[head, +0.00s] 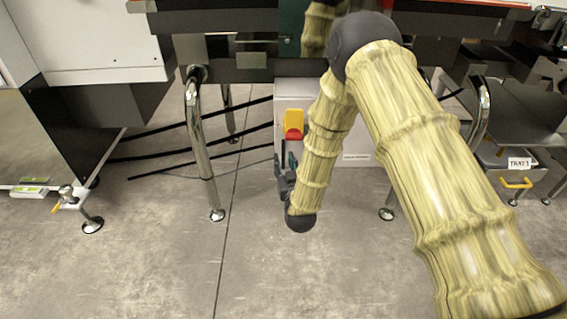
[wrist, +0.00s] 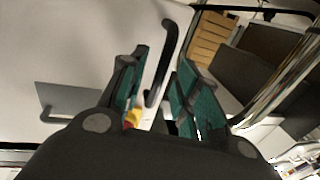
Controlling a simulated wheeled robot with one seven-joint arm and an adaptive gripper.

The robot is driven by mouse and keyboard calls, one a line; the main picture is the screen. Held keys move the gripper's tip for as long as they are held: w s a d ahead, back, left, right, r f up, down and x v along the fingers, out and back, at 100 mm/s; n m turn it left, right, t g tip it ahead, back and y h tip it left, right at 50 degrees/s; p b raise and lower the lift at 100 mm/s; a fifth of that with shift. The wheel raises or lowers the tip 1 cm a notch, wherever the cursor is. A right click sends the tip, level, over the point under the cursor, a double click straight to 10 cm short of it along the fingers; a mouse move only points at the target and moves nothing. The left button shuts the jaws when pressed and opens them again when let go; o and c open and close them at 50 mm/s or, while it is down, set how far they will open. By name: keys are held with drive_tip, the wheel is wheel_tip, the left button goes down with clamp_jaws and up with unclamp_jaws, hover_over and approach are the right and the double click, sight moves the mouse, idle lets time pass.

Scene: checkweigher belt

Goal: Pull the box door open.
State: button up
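The box (head: 353,131) is a pale grey cabinet standing under the belt frame, partly hidden behind my arm. Its front door looks closed, with a red and yellow switch (head: 293,124) on it. My gripper (head: 291,161) is in front of the door, just below the switch. In the wrist view my gripper (wrist: 160,92) is open, its teal-padded fingers apart. A black bar handle (wrist: 168,50) on the pale door (wrist: 85,35) runs into the gap between the fingers. I cannot tell whether either finger touches it. Part of the switch shows behind the left finger (wrist: 132,118).
A chrome frame leg (head: 200,135) stands left of the box, and another (head: 482,112) stands to the right. Black cables (head: 190,127) run left of the box. A tray labelled TRAY 1 (head: 510,178) is at the right. The concrete floor (head: 270,270) in front is clear.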

drive_tip(key=shift+w+a, duration=0.2)
drive_tip(key=shift+w, duration=0.8)
drive_tip(key=shift+c, duration=0.5)
clamp_jaws()
